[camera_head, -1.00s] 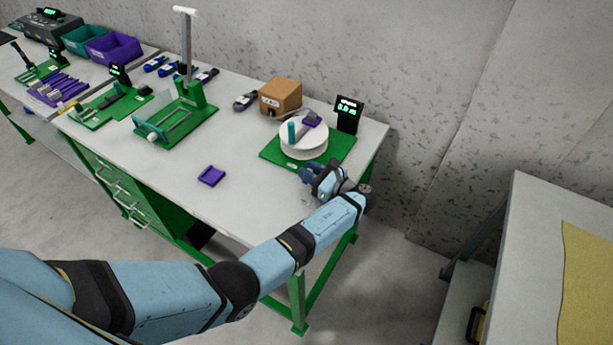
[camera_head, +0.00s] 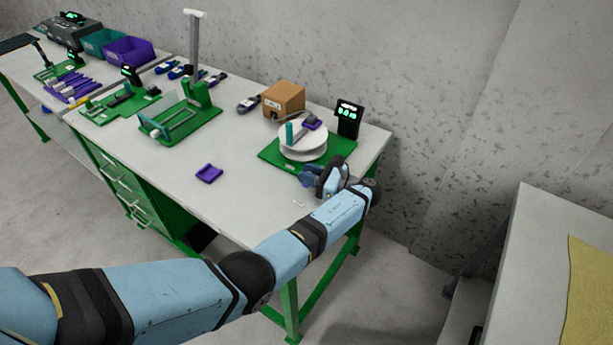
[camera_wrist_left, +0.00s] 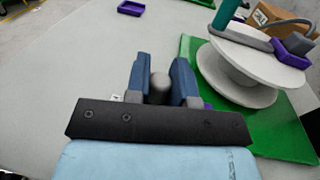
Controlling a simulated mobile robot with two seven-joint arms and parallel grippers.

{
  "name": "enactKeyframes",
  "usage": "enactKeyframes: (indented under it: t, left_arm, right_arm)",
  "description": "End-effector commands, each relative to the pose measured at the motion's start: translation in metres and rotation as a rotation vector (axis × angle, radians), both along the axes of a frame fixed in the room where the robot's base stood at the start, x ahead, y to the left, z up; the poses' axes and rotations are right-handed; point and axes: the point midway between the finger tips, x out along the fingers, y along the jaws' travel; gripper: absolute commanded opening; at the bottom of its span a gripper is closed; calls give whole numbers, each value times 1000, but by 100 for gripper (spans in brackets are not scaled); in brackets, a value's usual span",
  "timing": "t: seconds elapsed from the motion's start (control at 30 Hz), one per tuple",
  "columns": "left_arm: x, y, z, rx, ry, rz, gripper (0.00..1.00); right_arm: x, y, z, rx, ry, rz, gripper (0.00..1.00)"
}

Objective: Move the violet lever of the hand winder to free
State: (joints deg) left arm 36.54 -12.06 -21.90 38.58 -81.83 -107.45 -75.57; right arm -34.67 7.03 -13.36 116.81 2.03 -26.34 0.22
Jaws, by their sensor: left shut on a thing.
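The hand winder is a white reel (camera_head: 289,152) on a green base plate (camera_head: 270,151), with a teal handle and a violet piece on its grey crank. It also shows at the upper right of the wrist view (camera_wrist_left: 252,96). My left gripper (camera_head: 308,179) is at the plate's near edge. In the wrist view its blue fingers (camera_wrist_left: 160,88) are closed around an upright grey rounded knob (camera_wrist_left: 159,84). A bit of violet (camera_wrist_left: 208,106) shows just right of the fingers, seemingly part of the violet lever. The rest of the lever is hidden by the gripper. My right gripper is out of view.
A lit display (camera_head: 348,120) and a cardboard box (camera_head: 284,99) stand behind the winder. A violet tray (camera_head: 209,174) lies on the open bench top (camera_head: 240,195) to the left. A green stand with a post (camera_head: 194,50) is farther left.

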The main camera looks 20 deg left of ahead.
Motion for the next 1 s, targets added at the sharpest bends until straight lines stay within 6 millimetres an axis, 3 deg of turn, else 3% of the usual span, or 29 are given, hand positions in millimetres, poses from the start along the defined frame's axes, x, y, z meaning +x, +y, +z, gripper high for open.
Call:
enactKeyframes:
  t: [0.43, 0.47, 0.57, 0.87, 1.0]
  left_arm:
    - [0, -1, -1, -1, 1, 4, 0]
    - [0, 0, -1, -1, 1, 4, 27]
    - [0, 0, -1, -1, 1, 4, 49]
    - [0, -1, 1, 0, 0, 3, 49]
    - [1, -1, 16, 0, -3, 3, 49]
  right_arm:
    - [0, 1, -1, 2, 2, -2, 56]
    - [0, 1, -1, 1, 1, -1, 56]
    - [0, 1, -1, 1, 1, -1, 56]
    - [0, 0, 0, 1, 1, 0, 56]
    - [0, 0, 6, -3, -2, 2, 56]
